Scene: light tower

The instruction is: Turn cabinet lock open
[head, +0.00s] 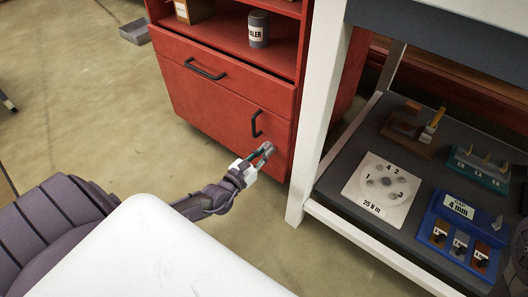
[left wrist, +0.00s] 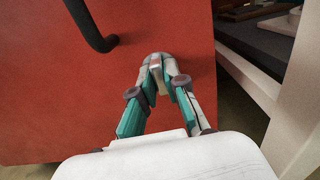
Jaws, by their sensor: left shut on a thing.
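The red cabinet (head: 215,95) stands ahead with a drawer above a lower door. The door's black handle (head: 256,124) also shows in the left wrist view (left wrist: 90,25). My left gripper (head: 266,151) is at the door's lower right, below and right of the handle. In the left wrist view my left gripper (left wrist: 160,70) is shut on a small grey piece of the cabinet lock (left wrist: 156,62) at the door face. The fingertips hide most of the lock, so I cannot tell how far it is turned. My right gripper is out of view.
A white-framed bench (head: 309,140) stands close right of the cabinet, its dark shelf holding a numbered plate (head: 381,190), a blue block holder (head: 462,235) and other fixtures. A grey can (head: 258,30) sits on the cabinet shelf. Open floor (head: 120,125) lies to the left.

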